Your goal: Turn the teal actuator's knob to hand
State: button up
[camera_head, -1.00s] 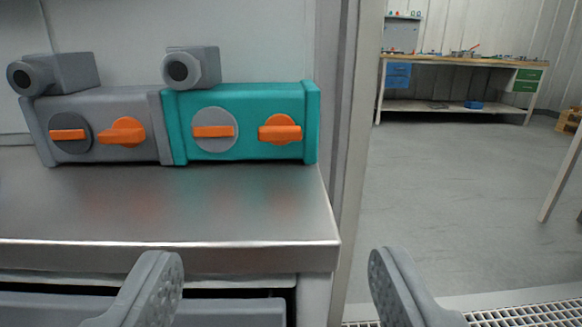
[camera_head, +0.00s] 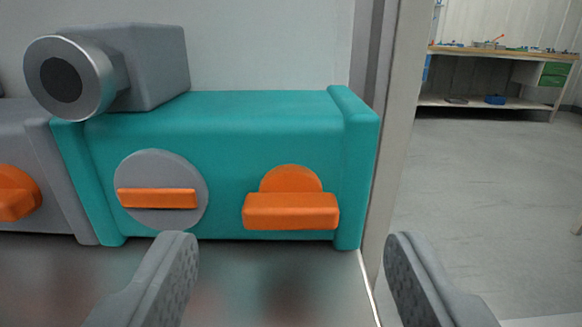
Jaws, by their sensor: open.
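The teal actuator (camera_head: 235,130) stands on the metal bench, with a grey cylinder-ended box on its top left. On its front face are two controls. At left is a grey round disc (camera_head: 160,215) with a horizontal orange bar (camera_head: 156,198). At right is an orange knob (camera_head: 291,209) with a rounded back and a horizontal grip bar. My gripper (camera_head: 290,250) is open and empty. Its fingers lie in front of and a little below the actuator, one either side of the orange knob in the picture, apart from it.
A grey actuator (camera_head: 25,160) with an orange knob (camera_head: 17,193) stands directly left of the teal one. A pale upright post (camera_head: 398,130) is close on the right. Beyond it are open floor and a distant workbench (camera_head: 490,52).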

aim_at(289, 215)
jog(key=shift+w, duration=1.65)
jog(key=c, duration=1)
jog(key=shift+n, duration=1.5)
jog(key=o, duration=1)
jog(key=s, duration=1.7)
jog(key=shift+s, duration=0.25)
